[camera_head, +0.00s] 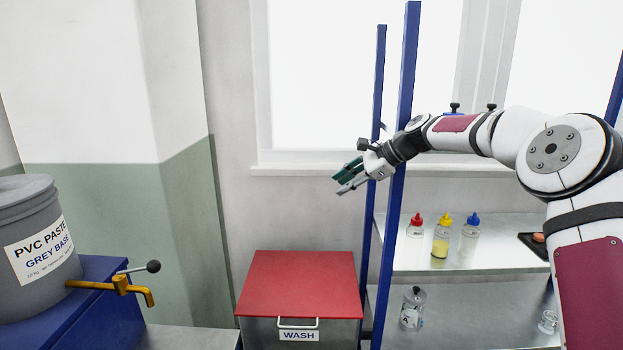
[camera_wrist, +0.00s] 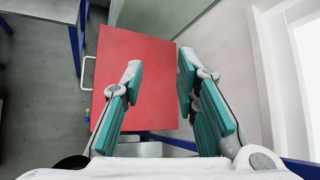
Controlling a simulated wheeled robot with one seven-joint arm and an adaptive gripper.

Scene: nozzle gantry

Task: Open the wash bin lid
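The wash bin (camera_head: 258,334) is a grey box with a "WASH" label on its front. Its red lid (camera_head: 300,283) lies flat and closed on top. A pale handle (camera_head: 298,323) is at the lid's front edge; it also shows in the wrist view (camera_wrist: 86,73). My gripper (camera_head: 340,183) is in the air, above and to the right of the bin, pointing left. In the wrist view my gripper (camera_wrist: 158,75) has its two teal-padded fingers apart with nothing between them, and the red lid (camera_wrist: 150,55) lies below and beyond them.
A blue upright post (camera_head: 396,200) stands just right of the bin, beside my arm. Shelves (camera_head: 470,262) to the right hold squeeze bottles (camera_head: 440,240) and a jar (camera_head: 412,308). Space above the lid is clear.

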